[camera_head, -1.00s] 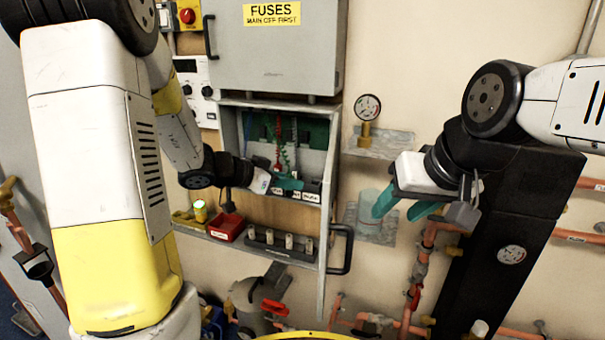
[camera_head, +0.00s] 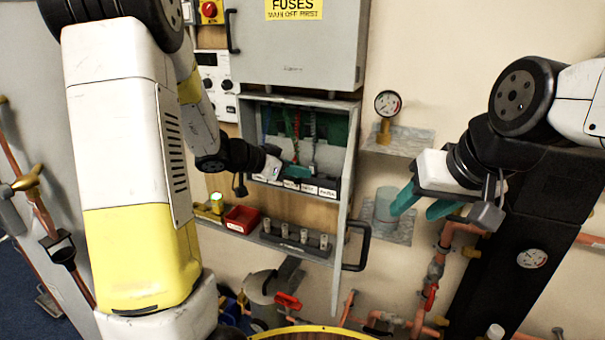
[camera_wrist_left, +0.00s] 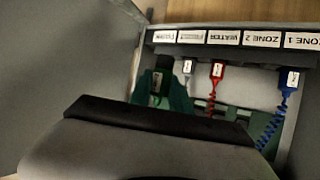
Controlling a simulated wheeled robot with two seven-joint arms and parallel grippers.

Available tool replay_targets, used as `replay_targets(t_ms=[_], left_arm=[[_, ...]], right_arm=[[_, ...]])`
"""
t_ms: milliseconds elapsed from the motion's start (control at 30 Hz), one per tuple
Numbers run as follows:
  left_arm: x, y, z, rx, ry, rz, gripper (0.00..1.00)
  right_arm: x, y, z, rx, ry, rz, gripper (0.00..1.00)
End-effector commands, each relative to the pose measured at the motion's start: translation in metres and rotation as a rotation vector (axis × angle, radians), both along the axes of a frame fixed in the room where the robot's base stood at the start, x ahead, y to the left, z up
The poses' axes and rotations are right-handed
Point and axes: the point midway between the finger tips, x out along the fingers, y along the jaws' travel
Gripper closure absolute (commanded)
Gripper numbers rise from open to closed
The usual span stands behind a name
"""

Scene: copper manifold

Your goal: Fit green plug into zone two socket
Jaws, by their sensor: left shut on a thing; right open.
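My left gripper (camera_head: 297,171) is inside the open lower cabinet, close behind the row of white labels. In the left wrist view its teal fingers (camera_wrist_left: 170,95) are shut on the green plug (camera_wrist_left: 157,86), which is partly hidden by the fingers. The plug is near the leftmost labels there, apart from the ZONE 2 label (camera_wrist_left: 262,39). I cannot make out the ZONE 2 socket opening itself. A red plug (camera_wrist_left: 217,72) is by the WATER label (camera_wrist_left: 223,37). My right gripper (camera_head: 418,203) is open and empty, right of the cabinet.
A blue plug (camera_wrist_left: 292,80) is under the ZONE 1 label, and a grey plug (camera_wrist_left: 187,67) is beside the green one. Coiled cables hang around them. The cabinet door (camera_wrist_left: 60,60) stands open. A red bin (camera_head: 241,219) is below; a gauge (camera_head: 388,104) is to the right.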

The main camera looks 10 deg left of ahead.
Motion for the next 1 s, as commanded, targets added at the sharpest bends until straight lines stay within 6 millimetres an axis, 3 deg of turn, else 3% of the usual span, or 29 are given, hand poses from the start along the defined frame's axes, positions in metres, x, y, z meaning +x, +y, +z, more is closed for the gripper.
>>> replay_targets(t_ms=[33,200,400,600,1000], left_arm=[[0.02,0.011,-0.001,0.007,0.001,0.025,1.0],[0.086,0.042,0.0,0.008,0.0,0.107,1.0],[0.136,0.07,0.003,-0.008,-0.004,0.182,1.0],[0.153,0.08,0.003,-0.018,-0.006,0.212,1.0],[0.154,0.081,-0.019,-0.02,-0.004,0.213,1.0]], right_arm=[[0.0,0.0,0.0,0.0,0.0,0.0,0.51],[0.0,0.0,0.0,0.0,0.0,0.0,0.51],[0.0,0.0,0.0,0.0,0.0,0.0,0.51],[0.0,0.0,0.0,0.0,0.0,0.0,0.51],[0.0,0.0,0.0,0.0,0.0,0.0,0.51]])
